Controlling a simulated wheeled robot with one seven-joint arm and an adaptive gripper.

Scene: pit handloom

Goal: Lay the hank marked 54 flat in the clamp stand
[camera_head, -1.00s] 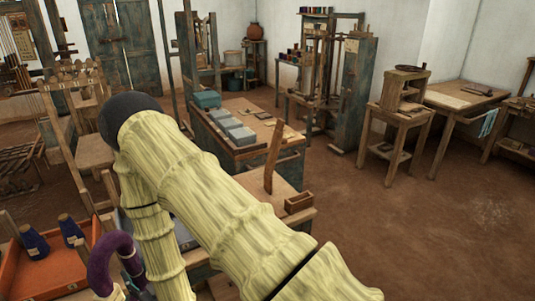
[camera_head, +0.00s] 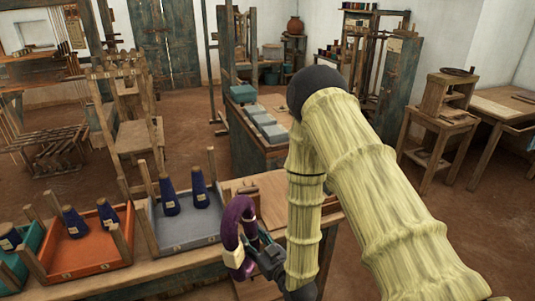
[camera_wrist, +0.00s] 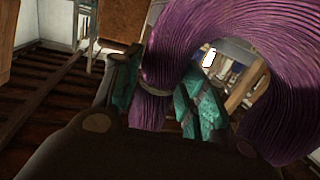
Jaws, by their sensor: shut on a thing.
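My gripper (camera_head: 262,252) is shut on a purple hank (camera_head: 232,218), a thick looped bundle of yarn. In the head view the hank hangs upright beside the gripper, above the front bench near its right end. A small pale patch shows low on it; no number is readable. In the wrist view the hank (camera_wrist: 215,35) arches across the top and right, between the teal finger pads of my gripper (camera_wrist: 165,95). I cannot make out the clamp stand for certain; my arm covers part of the bench top behind the gripper.
An orange tray (camera_head: 98,254) and a grey tray (camera_head: 184,247) with dark blue cones (camera_head: 168,196) stand left of the hank. Wooden posts rise at their corners. A bench with grey blocks (camera_head: 268,128) stands behind. Open floor (camera_head: 470,240) lies right.

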